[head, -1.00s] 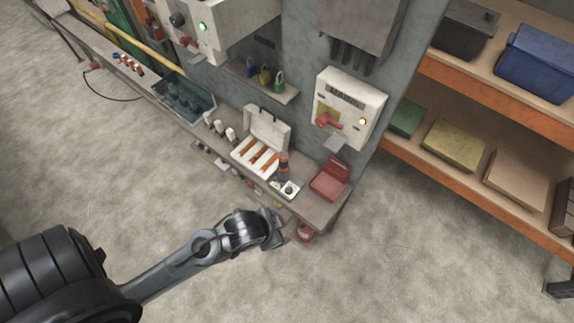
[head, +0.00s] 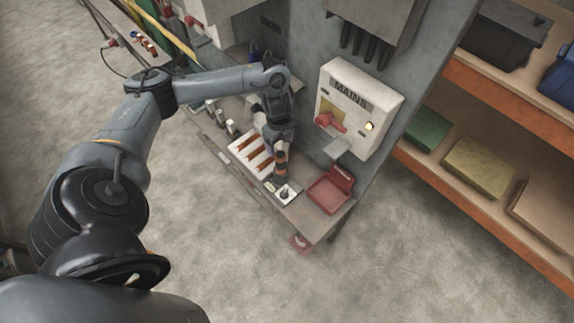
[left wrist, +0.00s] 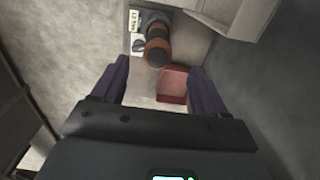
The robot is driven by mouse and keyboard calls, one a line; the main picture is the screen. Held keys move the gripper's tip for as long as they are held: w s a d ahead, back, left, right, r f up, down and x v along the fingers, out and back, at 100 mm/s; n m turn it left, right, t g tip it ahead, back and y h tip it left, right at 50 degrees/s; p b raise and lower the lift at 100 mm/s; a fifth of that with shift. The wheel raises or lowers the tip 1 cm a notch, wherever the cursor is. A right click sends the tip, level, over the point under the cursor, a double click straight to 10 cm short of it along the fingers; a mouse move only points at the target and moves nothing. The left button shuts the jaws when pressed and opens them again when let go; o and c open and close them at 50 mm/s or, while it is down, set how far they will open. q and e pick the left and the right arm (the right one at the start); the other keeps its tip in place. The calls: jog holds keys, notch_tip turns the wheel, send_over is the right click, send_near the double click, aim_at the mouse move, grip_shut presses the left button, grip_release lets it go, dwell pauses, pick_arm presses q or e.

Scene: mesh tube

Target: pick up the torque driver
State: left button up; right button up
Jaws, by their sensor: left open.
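The torque driver (head: 281,163) is a dark upright tool with orange bands, standing at the white labelled holder (head: 286,193) on the bench. In the left wrist view the driver (left wrist: 157,45) shows nearly end-on, beside a small label. My left gripper (head: 277,137) is above the bench, close to the driver's top, and partly covers it from the head camera. In the left wrist view the open fingers (left wrist: 160,68) are spread to either side, with the driver just beyond their tips, roughly centred. No contact can be made out. My right gripper is not in view.
A white case with orange-brown tools (head: 248,153) lies left of the driver. A red bin (head: 329,189) is to its right. The grey wall with the MAINS box (head: 352,103) rises close behind. Orange shelving (head: 480,185) stands at right. The floor in front is clear.

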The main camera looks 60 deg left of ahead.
aim_at(279, 153)
pick_arm(q)
jog(key=f, duration=0.4)
jog(key=shift+s+f+b, duration=0.1)
jog(key=shift+s+b, duration=0.1)
jog(key=shift+b, duration=0.1)
jog(key=shift+d+f+p, duration=0.2)
jog(key=shift+f+p, duration=0.2)
jog(key=shift+f, duration=2.7)
jog(key=shift+w, duration=0.1)
jog(key=c, duration=1.2)
